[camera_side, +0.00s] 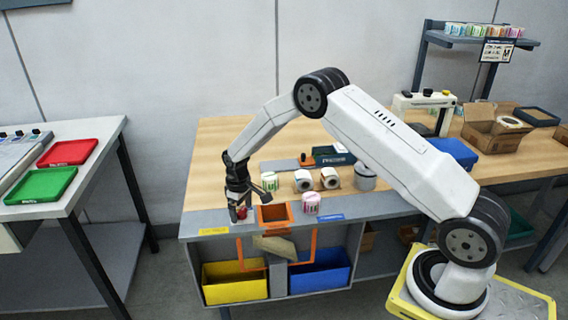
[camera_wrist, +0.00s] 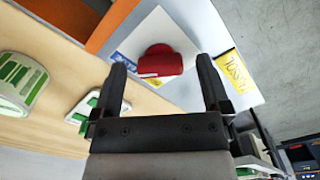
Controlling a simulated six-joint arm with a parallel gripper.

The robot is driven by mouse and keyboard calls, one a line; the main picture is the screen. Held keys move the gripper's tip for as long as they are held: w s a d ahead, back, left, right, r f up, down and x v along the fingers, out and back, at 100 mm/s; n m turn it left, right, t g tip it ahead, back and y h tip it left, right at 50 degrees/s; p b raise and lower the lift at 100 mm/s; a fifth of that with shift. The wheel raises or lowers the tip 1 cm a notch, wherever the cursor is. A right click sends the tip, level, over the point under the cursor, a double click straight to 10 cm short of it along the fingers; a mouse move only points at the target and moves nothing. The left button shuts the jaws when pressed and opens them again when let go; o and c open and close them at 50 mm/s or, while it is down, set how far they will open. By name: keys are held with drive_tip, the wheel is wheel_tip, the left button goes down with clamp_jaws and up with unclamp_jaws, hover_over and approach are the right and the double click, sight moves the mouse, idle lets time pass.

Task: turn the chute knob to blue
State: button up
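The red chute knob (camera_wrist: 167,60) sits on a white plate (camera_wrist: 152,33) with a small blue and yellow marking beside it. A pale mark shows on the knob's lower edge; I cannot tell which colour it points to. My gripper (camera_wrist: 161,64) is open, with its two fingers apart on either side of the knob in the wrist view; contact is not visible. In the side view my gripper (camera_side: 239,205) points down over the red knob (camera_side: 241,212), which it partly hides. The yellow bin (camera_side: 234,291) and blue bin (camera_side: 322,283) stand below the chute flap (camera_side: 274,246).
An orange-framed chute opening (camera_side: 273,216) is just right of the knob. A yellow label (camera_wrist: 231,71) lies on the other side. Label rolls (camera_side: 303,180) stand behind, and one roll (camera_side: 311,203) sits right of the opening.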

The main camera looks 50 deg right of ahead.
sight(242, 210)
drive_tip(key=shift+r, duration=0.1)
drive_tip(key=shift+r, duration=3.8)
drive_tip(key=shift+s, duration=0.1)
drive_tip(key=s+a+r+t, duration=0.1)
drive_tip(key=s+a+r, duration=0.1)
drive_tip(key=s, duration=0.6)
drive_tip(key=s+a+r+m, duration=0.1)
drive_tip(key=s+a+r, duration=0.1)
drive_tip(key=s, duration=0.7)
drive_tip(key=s+a+r+t, duration=0.1)
drive_tip(key=s+a+r, duration=0.1)
drive_tip(key=s, duration=0.6)
drive_tip(key=shift+s+r+m+t, duration=0.3)
drive_tip(key=shift+s+r+m, duration=0.1)
drive_tip(key=shift+r, duration=0.2)
